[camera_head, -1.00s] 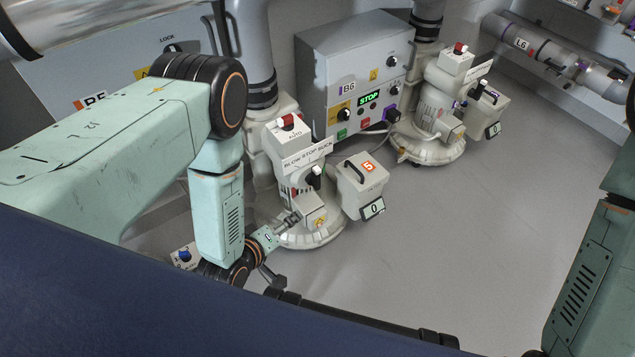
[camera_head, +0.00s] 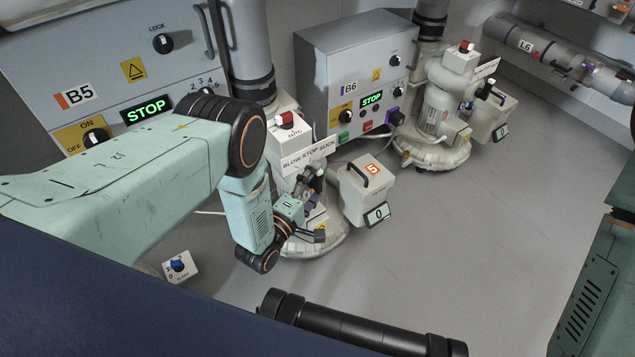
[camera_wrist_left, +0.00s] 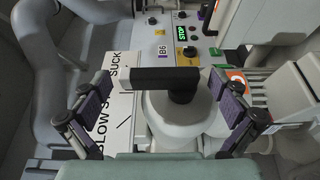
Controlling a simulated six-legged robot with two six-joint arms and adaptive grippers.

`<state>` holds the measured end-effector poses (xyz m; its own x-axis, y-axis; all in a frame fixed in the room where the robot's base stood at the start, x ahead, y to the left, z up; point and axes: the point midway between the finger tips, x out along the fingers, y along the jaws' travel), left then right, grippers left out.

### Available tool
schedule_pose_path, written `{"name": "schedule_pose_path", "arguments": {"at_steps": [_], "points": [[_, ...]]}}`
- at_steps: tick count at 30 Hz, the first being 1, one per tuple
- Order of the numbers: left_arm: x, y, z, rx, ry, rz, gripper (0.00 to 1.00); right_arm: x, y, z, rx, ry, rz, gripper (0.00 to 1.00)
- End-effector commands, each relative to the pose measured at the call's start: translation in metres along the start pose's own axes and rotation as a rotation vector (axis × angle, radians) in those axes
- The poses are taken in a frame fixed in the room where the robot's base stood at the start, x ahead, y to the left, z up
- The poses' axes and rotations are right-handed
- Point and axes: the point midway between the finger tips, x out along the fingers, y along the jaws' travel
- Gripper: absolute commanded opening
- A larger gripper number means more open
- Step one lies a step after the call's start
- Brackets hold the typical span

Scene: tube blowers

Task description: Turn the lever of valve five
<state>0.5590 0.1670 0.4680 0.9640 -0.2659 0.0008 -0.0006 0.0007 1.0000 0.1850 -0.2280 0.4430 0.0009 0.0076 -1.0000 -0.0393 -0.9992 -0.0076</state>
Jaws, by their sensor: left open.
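Valve five (camera_head: 298,160) is a white unit with a red-topped AUTO box and a BLOW STOP SUCK plate (camera_head: 309,153). A white box with an orange 5 (camera_head: 366,190) stands beside it. Its black lever (camera_wrist_left: 165,76) lies crosswise in the left wrist view, above the white valve body (camera_wrist_left: 180,112). My left gripper (camera_head: 312,184) is at the valve's front, partly covering the lever in the head view. In the left wrist view the gripper (camera_wrist_left: 160,88) is open, with one finger on each side of the lever. Contact cannot be told. My right gripper is out of view.
Cabinet B5 (camera_head: 100,65) stands at the left with a green STOP display. Cabinet B6 (camera_head: 350,80) stands behind valve five. A second similar valve (camera_head: 437,125) is farther right. The grey floor (camera_head: 500,220) at the right is clear.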

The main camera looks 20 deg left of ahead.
Motion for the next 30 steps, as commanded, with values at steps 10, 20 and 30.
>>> {"name": "schedule_pose_path", "arguments": {"at_steps": [10, 20, 30], "points": [[0.0107, 0.0006, -0.0013, 0.001, -0.001, 0.000, 0.98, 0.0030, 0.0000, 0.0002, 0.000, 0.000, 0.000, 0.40], [0.0105, 0.0005, -0.0017, 0.001, 0.000, -0.001, 0.74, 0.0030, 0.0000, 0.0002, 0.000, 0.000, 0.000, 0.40], [0.0109, 0.0013, -0.0018, 0.002, 0.000, 0.002, 0.45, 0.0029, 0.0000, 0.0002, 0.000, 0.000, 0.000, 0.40]]}}
